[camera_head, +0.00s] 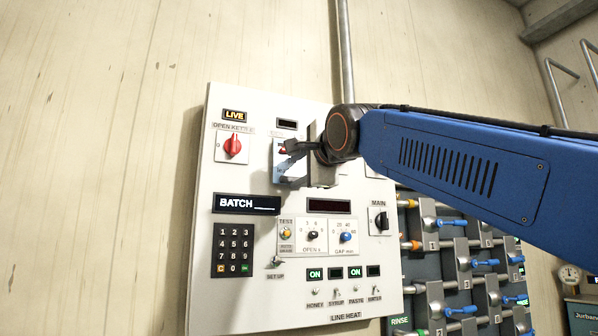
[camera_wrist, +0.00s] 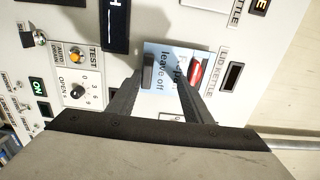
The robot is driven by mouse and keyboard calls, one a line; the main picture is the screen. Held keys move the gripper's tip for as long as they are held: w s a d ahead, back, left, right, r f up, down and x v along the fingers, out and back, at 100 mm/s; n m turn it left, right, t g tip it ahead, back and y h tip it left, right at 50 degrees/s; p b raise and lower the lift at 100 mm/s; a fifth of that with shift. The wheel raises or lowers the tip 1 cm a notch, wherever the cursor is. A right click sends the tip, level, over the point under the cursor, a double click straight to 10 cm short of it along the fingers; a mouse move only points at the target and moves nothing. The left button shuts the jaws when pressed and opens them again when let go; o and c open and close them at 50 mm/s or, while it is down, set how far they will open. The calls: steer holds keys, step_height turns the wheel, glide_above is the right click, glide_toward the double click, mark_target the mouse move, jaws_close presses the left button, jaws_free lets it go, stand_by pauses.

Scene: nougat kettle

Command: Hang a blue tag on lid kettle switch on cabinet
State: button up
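The light blue tag (camera_head: 290,174) lies against the cabinet panel under the red lid kettle switch (camera_head: 283,150). In the wrist view the tag (camera_wrist: 163,58), with the words "leave off", sits at the red switch knob (camera_wrist: 198,72), beside the LID KETTLE label. The tag's upper end meets the knob and appears to hang on it; the hole is not clear. My gripper (camera_head: 290,146) is in front of the switch. In the wrist view its dark fingers (camera_wrist: 167,78) stand apart with tag text visible between them. Part of the tag is behind the fingers.
The white cabinet panel (camera_head: 205,290) carries a red OPEN KETTLE switch (camera_head: 232,145) to the left, a keypad (camera_head: 233,250) below and a black MAIN switch (camera_head: 381,220) to the right. A rack with several blue-handled items (camera_head: 484,262) stands at lower right.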

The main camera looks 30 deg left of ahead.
steer(key=shift+f, duration=0.1)
stand_by(0.3)
steer(key=shift+s+d, duration=0.1)
steer(key=shift+d, duration=0.05)
steer(key=v, duration=1.7)
steer(key=shift+f, duration=0.1)
